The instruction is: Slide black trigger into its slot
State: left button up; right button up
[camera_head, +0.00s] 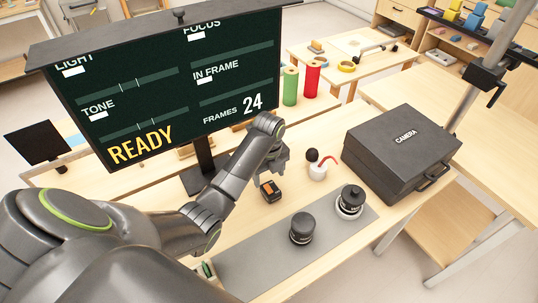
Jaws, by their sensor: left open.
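My left gripper (270,170) points down over the table and is open. Just below it is a small black block with an orange face (270,191). I cannot tell whether the block touches the fingers. No part shows clearly as the black trigger, and I see no slot I can be sure of. My left arm hides part of the table at the lower left. My right gripper is not in view.
A grey mat (262,262) holds two black lenses (302,228) (350,200). A large monitor (170,80) reads READY. Bare table lies between block and mat.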

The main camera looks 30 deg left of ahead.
pick_arm(q)
notch_tip(320, 180, up, 5)
notch_tip(320, 180, up, 5)
jog(key=p, duration=0.5)
send_over(269, 187)
jog(key=shift+f, duration=0.1)
